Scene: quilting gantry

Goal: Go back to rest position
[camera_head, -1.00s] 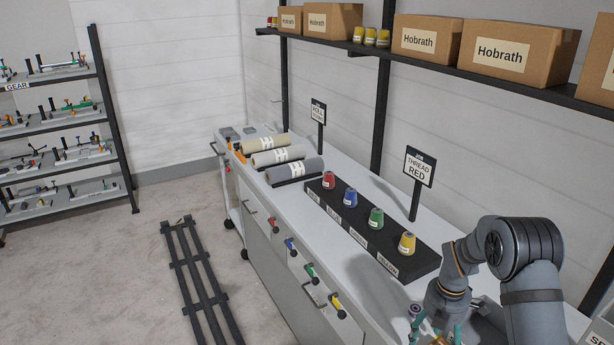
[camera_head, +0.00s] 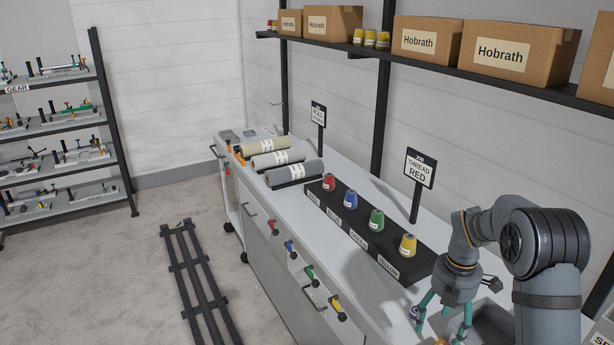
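My gripper (camera_head: 442,328) hangs from my grey arm at the lower right, over the near end of the workbench. Its teal fingers are spread apart and point down, with nothing visible held between them. A small spool-like item (camera_head: 415,312) sits beside the left finger, partly hidden. A black thread rack (camera_head: 352,230) on the bench holds a red cone (camera_head: 328,182), a blue cone (camera_head: 350,199), a green cone (camera_head: 376,220) and a yellow cone (camera_head: 407,245). The gripper is to the right of and nearer than the yellow cone, apart from it.
A sign reading "THREAD RED" (camera_head: 419,170) stands behind the rack. Fabric rolls (camera_head: 278,158) lie at the bench's far end. A grey tray (camera_head: 492,322) is right of the gripper. A wall shelf (camera_head: 470,72) carries boxes above. A black slatted frame (camera_head: 197,280) lies on the floor.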

